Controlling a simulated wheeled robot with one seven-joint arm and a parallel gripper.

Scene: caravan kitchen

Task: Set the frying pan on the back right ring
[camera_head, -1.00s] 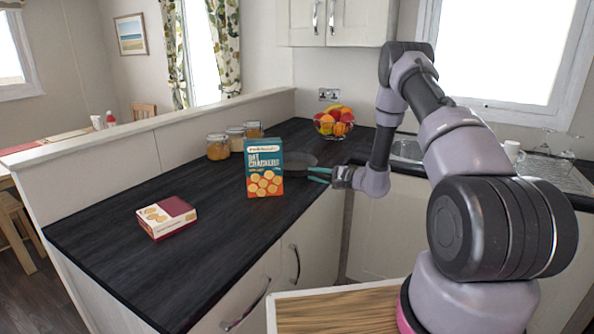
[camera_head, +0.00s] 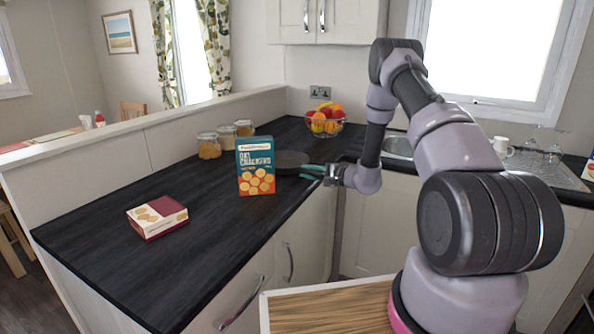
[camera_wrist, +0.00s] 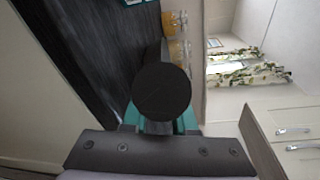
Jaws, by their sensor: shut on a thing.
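The dark frying pan (camera_head: 292,159) is at the far part of the black counter, partly hidden behind the cracker box (camera_head: 256,166). In the wrist view the round dark pan (camera_wrist: 162,92) is straight in front of my gripper. My gripper (camera_head: 314,172), with teal fingers, is shut on the pan's handle side, to the right of the pan. Its fingers also show in the wrist view (camera_wrist: 160,122), mostly hidden by the pan. I cannot tell whether the pan touches the counter. No hob rings can be made out.
Storage jars (camera_head: 226,139) stand along the low wall behind the pan. A fruit bowl (camera_head: 324,122) is at the back corner. A small red and white box (camera_head: 158,216) lies on the near counter. The sink (camera_head: 398,147) and a mug (camera_head: 503,147) are at right.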

